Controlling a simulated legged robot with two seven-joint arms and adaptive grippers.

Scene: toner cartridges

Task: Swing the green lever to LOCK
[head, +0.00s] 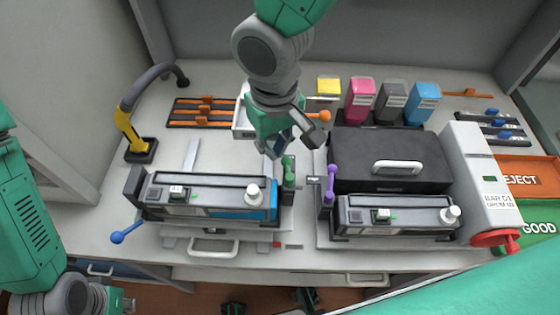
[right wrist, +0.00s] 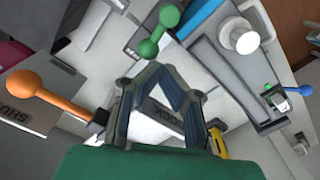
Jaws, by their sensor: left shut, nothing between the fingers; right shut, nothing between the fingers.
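The green lever (head: 288,170) stands upright at the right end of the left cradle, beside a cartridge with a blue end (head: 262,200). In the right wrist view the green lever (right wrist: 158,32) shows two round green ends, just beyond my fingertips. My right gripper (head: 285,148) is shut and empty, pointing down close to the lever; whether it touches is unclear. Its fingertips meet in the right wrist view (right wrist: 155,72). My left gripper (head: 126,303) is shut, low at the left edge, mostly hidden.
A purple lever (head: 331,183) stands close right of the green one. An orange-knobbed lever (head: 324,116) is behind it. A blue-knobbed lever (head: 127,232) sticks out at front left. A black box (head: 385,155) and a second cartridge (head: 395,215) fill the right side.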

